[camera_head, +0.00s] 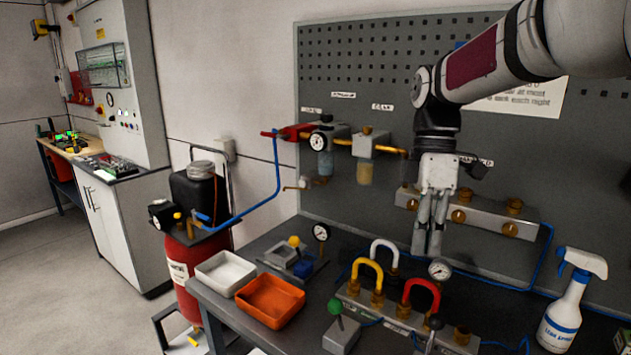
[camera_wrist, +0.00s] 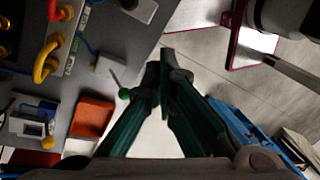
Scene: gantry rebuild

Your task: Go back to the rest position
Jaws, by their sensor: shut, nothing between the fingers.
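My gripper (camera_head: 427,250) hangs pointing down in front of the grey pegboard (camera_head: 380,205), above the workbench. Its fingers are closed together with nothing between them. In the wrist view my gripper (camera_wrist: 166,55) also shows shut, its dark fingertips touching. The fingers are apart from these loops as far as I can tell.
An orange tray (camera_head: 270,301) and a white tray (camera_head: 225,272) sit at the bench's left end, by a red tank (camera_head: 190,268). A spray bottle (camera_head: 567,305) stands right. A green-knobbed lever (camera_head: 338,325) rises at the front. Open floor (camera_head: 65,290) lies left.

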